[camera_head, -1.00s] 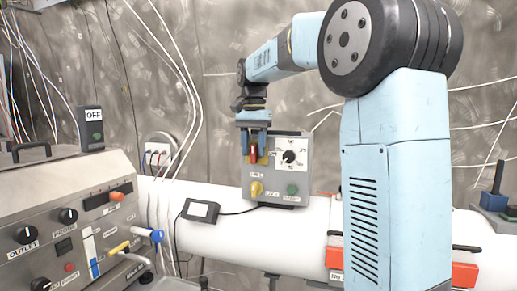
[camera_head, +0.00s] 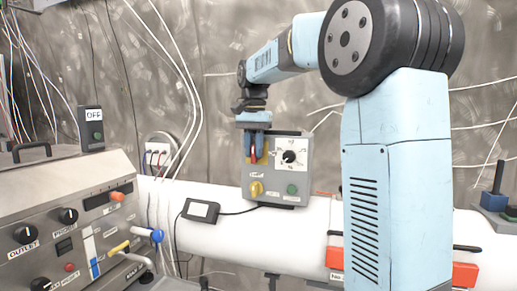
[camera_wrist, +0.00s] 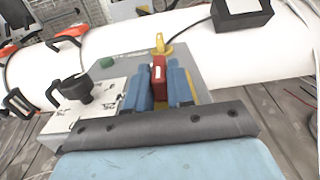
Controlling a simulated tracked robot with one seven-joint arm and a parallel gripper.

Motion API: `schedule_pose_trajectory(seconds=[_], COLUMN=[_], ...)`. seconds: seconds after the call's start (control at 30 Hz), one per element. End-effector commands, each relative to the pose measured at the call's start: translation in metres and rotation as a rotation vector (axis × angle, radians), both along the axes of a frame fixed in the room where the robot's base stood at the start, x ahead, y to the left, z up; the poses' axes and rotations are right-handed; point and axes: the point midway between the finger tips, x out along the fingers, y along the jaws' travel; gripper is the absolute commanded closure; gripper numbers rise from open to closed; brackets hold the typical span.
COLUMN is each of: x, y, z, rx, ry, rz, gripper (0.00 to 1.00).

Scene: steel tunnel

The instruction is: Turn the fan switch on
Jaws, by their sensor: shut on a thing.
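The fan switch seems to be the red lever (camera_head: 253,154) on the upper left of a grey control box (camera_head: 273,178); its label cannot be read. My gripper (camera_head: 257,152) reaches down onto it from above, with its blue fingers on both sides of the lever. In the wrist view, the red lever (camera_wrist: 158,76) stands between the two fingers (camera_wrist: 160,90), which are shut on it. The lever's base and part of the yellow plate behind it are hidden by the fingers.
The box carries a dial (camera_head: 289,157), a yellow knob (camera_head: 257,188) and a green button (camera_head: 292,189). It sits on a white pipe (camera_head: 230,232). A steel console (camera_head: 60,215) stands at left, with a grey box marked OFF (camera_head: 92,125) behind it.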

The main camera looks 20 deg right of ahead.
Motion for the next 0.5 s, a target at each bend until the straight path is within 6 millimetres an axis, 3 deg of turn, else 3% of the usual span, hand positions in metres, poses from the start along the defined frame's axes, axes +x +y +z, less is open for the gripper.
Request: schedule_pose_trajectory(seconds=[0.5], x=[-0.0038], y=[-0.0055], z=[-0.0012], rx=[0.206], ry=[-0.148], rz=[-0.002], gripper=[1.0])
